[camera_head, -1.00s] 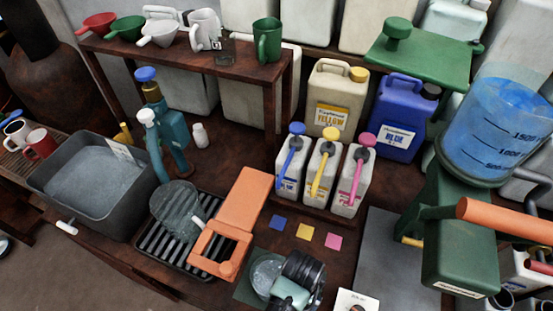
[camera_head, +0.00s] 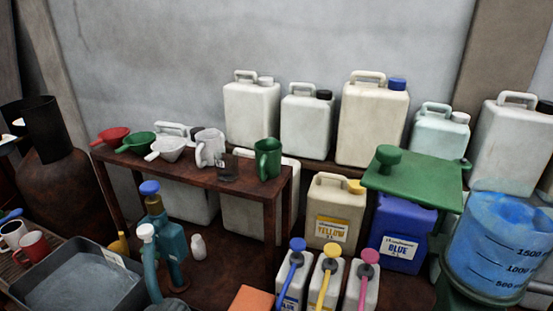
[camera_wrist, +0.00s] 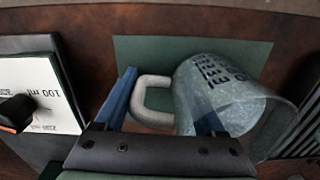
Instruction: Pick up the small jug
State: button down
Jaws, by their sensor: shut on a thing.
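The small jug (camera_wrist: 220,100) is a translucent grey-green vessel with dark printed markings and a pale loop handle (camera_wrist: 150,98). It is in the wrist view, tilted, with its open mouth toward the lower right. My gripper (camera_wrist: 166,98) has one blue finger left of the handle and the other against the jug's body. It is shut on the jug, and the handle shows between the fingers. A dark green mat (camera_wrist: 150,50) lies behind the jug. I cannot tell whether the jug touches the mat. Neither my gripper nor this jug shows in the head view.
A scale (camera_wrist: 38,85) lies left of the jug in the wrist view. A slatted rack (camera_wrist: 305,130) is at right. In the head view, a shelf (camera_head: 190,178) carries funnels, a white jug (camera_head: 209,147) and a green jug (camera_head: 268,158). Pump bottles (camera_head: 325,282) stand in front.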

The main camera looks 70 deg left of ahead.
jog(key=shift+d, duration=0.15)
notch_tip(320, 180, up, 18)
jog(key=p, duration=0.4)
